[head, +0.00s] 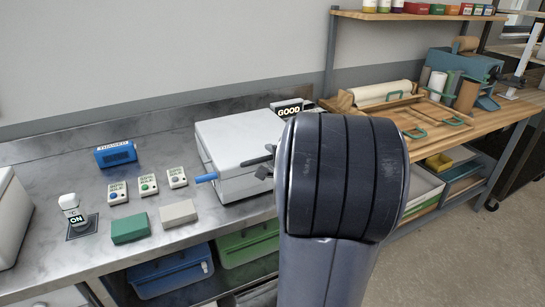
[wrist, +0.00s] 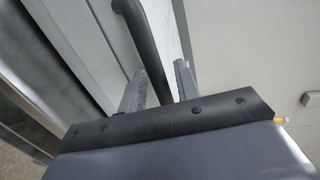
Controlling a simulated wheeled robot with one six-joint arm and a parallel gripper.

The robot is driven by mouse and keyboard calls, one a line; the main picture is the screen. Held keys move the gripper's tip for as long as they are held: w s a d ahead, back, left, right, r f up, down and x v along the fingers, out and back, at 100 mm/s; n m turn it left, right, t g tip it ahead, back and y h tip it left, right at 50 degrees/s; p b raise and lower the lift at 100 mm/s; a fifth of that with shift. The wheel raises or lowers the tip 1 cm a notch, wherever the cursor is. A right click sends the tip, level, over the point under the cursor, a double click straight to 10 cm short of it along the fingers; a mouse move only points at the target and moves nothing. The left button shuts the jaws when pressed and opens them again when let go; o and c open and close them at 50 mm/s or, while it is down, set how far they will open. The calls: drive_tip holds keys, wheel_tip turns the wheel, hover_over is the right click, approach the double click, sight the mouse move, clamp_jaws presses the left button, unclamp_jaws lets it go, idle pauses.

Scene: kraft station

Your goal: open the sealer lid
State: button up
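The sealer is a pale grey box (head: 222,160) on the steel bench, and its flat lid (head: 240,130) lies shut on top. A blue-tipped lever (head: 206,178) sticks out at its front left. My gripper (head: 262,162) is at the front right of the sealer, partly hidden by my arm. In the wrist view, my gripper (wrist: 158,82) has its two fingers apart with a dark bar handle (wrist: 138,40) running between them.
A "GOOD" sign (head: 290,110) stands behind the sealer. Left on the bench are a blue box (head: 115,154), several small labelled button boxes, a green block (head: 129,228), a grey block (head: 178,213) and an "ON" switch (head: 75,215). A wooden bench (head: 510,112) with trays is at right.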

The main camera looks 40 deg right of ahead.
clamp_jaws()
drive_tip(key=shift+r, duration=0.1)
idle(0.3)
